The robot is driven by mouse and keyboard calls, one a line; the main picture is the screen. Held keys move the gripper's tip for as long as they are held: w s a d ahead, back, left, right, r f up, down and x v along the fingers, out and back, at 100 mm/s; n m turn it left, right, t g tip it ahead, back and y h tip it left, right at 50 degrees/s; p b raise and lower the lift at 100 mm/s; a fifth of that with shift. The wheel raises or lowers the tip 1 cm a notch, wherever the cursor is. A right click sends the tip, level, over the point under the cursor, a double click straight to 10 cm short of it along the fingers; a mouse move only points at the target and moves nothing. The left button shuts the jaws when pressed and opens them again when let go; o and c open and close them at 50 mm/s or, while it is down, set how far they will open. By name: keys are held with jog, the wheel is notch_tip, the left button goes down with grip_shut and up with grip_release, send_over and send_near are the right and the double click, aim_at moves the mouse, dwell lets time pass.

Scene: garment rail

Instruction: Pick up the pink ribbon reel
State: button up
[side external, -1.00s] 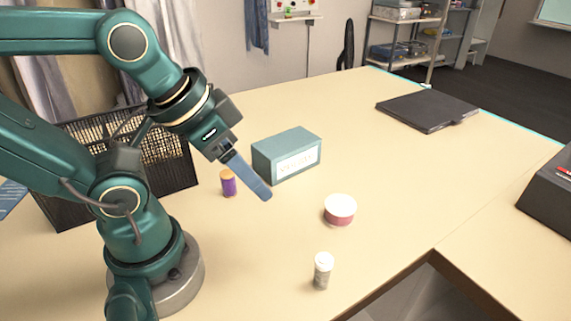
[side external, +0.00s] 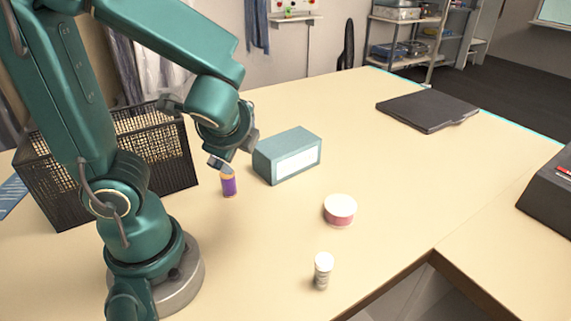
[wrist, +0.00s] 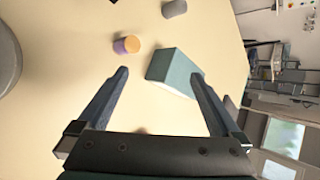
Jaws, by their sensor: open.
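The pink ribbon reel (side external: 340,212) is a short round drum with a pale top and a pink side. It stands flat on the table, right of the teal box, in the side view. I cannot make it out in the wrist view. My gripper (side external: 221,165) is above the table near the purple spool, to the left of the reel and well apart from it. In the wrist view my gripper (wrist: 160,75) has its two fingers spread wide, with nothing held between them. The wrist partly hides the gripper in the side view.
A purple spool with an orange top (side external: 229,186) stands close to my gripper. A teal box (side external: 288,155) with a white label is just right of it. A black mesh basket (side external: 100,170) is at left.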

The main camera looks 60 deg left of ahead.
jog(key=w+d+m+t+y, duration=0.1)
jog(key=w+m+t, duration=0.1)
jog(key=w+m, duration=0.35)
jog(key=m+t+h, duration=0.4)
jog(key=m+t, duration=0.1)
jog(key=m, duration=1)
send_near(339, 207)
jog(key=x, duration=0.3)
jog(key=shift+w+a+f, duration=0.15)
jog(key=shift+a+f, duration=0.05)
jog(key=shift+f, duration=0.05)
jog(key=x, duration=0.7)
jog(key=shift+w, duration=0.2)
jog(key=shift+r, duration=0.1)
jog(key=c, duration=1.2)
jog(key=shift+c, duration=0.2)
